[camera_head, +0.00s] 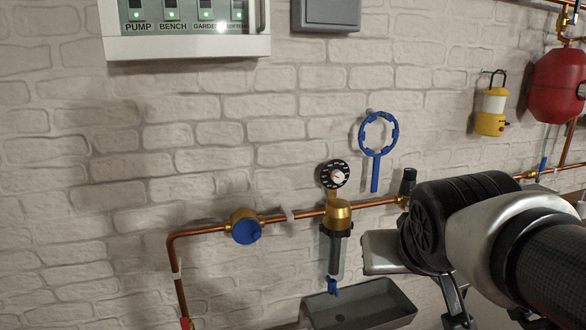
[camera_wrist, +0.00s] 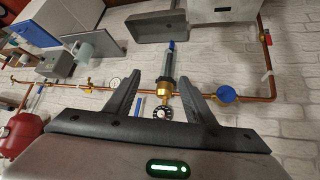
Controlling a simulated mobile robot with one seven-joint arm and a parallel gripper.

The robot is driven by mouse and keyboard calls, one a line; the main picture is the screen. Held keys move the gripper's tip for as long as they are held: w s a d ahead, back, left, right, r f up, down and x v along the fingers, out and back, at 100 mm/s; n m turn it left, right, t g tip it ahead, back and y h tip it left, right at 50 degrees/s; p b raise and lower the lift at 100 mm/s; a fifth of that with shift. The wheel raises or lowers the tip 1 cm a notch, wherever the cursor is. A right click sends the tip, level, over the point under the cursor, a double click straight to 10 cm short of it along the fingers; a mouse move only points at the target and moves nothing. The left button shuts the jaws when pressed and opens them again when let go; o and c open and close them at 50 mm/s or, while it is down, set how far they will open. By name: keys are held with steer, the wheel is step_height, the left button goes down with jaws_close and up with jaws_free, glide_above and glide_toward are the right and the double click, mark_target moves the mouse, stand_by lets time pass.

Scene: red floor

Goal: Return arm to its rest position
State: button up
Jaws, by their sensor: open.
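My gripper (camera_wrist: 156,82) is open in the wrist view, with its two dark fingers apart and nothing between them. In the head view my arm reaches in from the right edge, and the fingers of my gripper (camera_head: 488,317) point down at the bottom edge, partly cut off. The wrist view is upside down against the head view. Beyond the fingers it shows the brass filter (camera_wrist: 163,92) with its clear bowl and the black dial gauge (camera_wrist: 160,113). The same brass filter (camera_head: 338,216) and gauge (camera_head: 335,174) are left of my arm in the head view.
A copper pipe (camera_head: 200,230) runs along the white brick wall with a blue-capped valve (camera_head: 245,228). A blue ring wrench (camera_head: 377,150) hangs above. A grey tray (camera_head: 362,306) is below the filter. A yellow lantern (camera_head: 491,110) and red tank (camera_head: 556,88) are at right.

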steer(key=s+a+f+g+y, duration=0.1)
steer(key=s+a+f+g, duration=0.2)
steer(key=s, duration=0.5)
step_height(320, 180, up, 12)
steer(key=d+p, duration=0.1)
steer(key=p, duration=1.3)
steer(key=shift+s+d+r, duration=0.2)
steer(key=shift+s, duration=0.05)
